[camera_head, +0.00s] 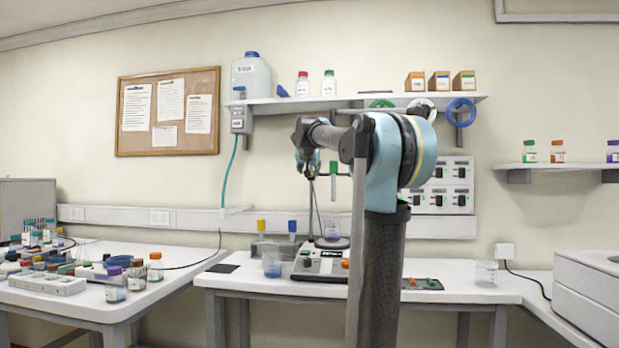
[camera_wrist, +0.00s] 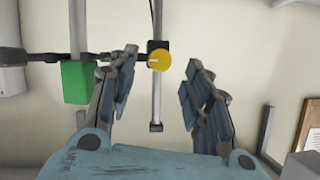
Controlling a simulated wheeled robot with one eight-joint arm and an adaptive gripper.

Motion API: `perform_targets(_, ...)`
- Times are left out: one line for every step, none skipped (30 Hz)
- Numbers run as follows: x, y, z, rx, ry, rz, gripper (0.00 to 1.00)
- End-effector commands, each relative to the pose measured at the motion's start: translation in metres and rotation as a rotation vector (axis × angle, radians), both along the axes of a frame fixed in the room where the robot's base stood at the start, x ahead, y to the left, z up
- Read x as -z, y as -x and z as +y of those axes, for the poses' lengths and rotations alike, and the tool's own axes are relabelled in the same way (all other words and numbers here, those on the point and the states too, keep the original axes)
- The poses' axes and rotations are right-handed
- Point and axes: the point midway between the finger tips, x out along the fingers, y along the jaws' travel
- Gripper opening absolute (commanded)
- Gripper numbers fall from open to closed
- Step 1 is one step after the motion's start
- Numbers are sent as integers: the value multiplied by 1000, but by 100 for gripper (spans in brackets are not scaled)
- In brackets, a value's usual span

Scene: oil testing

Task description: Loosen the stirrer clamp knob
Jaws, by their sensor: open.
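A round yellow clamp knob (camera_wrist: 160,61) sits on a black clamp block (camera_wrist: 153,46) on a thin vertical rod (camera_wrist: 156,100) in the wrist view. A dark horizontal bar (camera_wrist: 40,57) runs from the block to the left. My gripper (camera_wrist: 164,64) is open, its fingers to either side of the knob with visible gaps. I cannot tell how far the knob lies in depth. In the head view my gripper (camera_head: 308,165) is above the stirrer base (camera_head: 318,266), partly behind my arm, and the knob cannot be made out.
A green block (camera_wrist: 76,82) hangs on a grey post left of the fingers. A beaker of blue liquid (camera_head: 271,262) stands beside the stirrer. A wall shelf (camera_head: 285,103) with bottles and boxes is above. Bare bench top (camera_head: 460,285) lies at right.

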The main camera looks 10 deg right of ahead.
Motion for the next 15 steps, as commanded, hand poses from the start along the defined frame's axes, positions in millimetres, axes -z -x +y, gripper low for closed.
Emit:
perform_targets(3,-8,-2,1,0,0,45)
perform_targets(5,-12,-3,0,0,0,45)
perform_targets(7,-17,-4,0,0,0,45)
perform_targets(8,-21,-4,0,-1,0,45)
perform_targets(10,-24,-5,0,-1,0,45)
perform_targets(11,-28,-6,0,-1,0,45)
perform_targets(13,-31,-6,0,0,-1,45)
perform_targets(14,-33,-7,0,0,-1,45)
perform_targets(15,-35,-7,0,1,-1,45)
perform_targets(15,-37,-8,0,1,-1,45)
perform_targets(16,-38,-8,0,1,-1,45)
perform_targets(16,-39,-8,0,1,-1,45)
perform_targets(17,-40,-8,0,1,-1,45)
perform_targets(17,-40,-8,0,1,-1,45)
perform_targets(17,-41,-8,-1,0,0,45)
